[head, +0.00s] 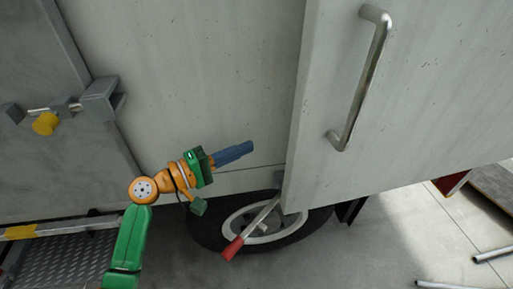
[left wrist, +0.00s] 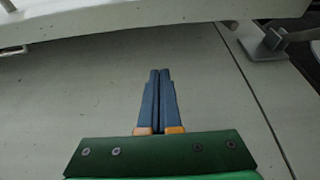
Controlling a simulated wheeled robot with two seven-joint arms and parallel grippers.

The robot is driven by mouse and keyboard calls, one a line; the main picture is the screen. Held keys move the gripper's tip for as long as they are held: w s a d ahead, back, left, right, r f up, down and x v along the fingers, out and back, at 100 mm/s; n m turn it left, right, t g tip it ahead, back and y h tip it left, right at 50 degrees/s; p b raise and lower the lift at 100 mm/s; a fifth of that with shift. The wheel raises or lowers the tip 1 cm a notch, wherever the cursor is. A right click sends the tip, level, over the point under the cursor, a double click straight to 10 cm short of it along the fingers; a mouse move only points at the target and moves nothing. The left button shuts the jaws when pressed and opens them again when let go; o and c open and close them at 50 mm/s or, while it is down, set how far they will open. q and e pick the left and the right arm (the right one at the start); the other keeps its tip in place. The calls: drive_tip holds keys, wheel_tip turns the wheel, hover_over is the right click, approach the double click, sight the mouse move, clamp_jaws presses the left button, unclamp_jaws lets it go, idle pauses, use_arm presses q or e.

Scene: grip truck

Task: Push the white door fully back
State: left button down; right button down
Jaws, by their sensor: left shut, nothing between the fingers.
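The white door (head: 430,95) fills the right of the head view, its near vertical edge standing out in front of the pale panel (head: 200,80) behind it. A metal bar handle (head: 365,85) is fixed to the door. My left gripper (head: 250,147) is shut and empty. Its blue fingers point right toward the door's edge, with a visible gap in the picture. In the left wrist view the shut fingers (left wrist: 159,72) lie in front of a pale panel. My right gripper is not in view.
Below the door are a dark wheel (head: 205,232) and a red-tipped lever (head: 233,246). A grey latch with a yellow knob (head: 45,123) is at the left, above a metal step (head: 70,258). Metal tubes (head: 492,254) lie on the floor at the right.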

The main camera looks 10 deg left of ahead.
use_arm(q)
drive_tip(key=w+d+p, duration=0.1)
drive_tip(key=d+p, duration=0.3)
drive_tip(key=d, duration=0.4)
drive_tip(key=shift+w, duration=0.3)
drive_tip(key=shift+f, duration=0.15)
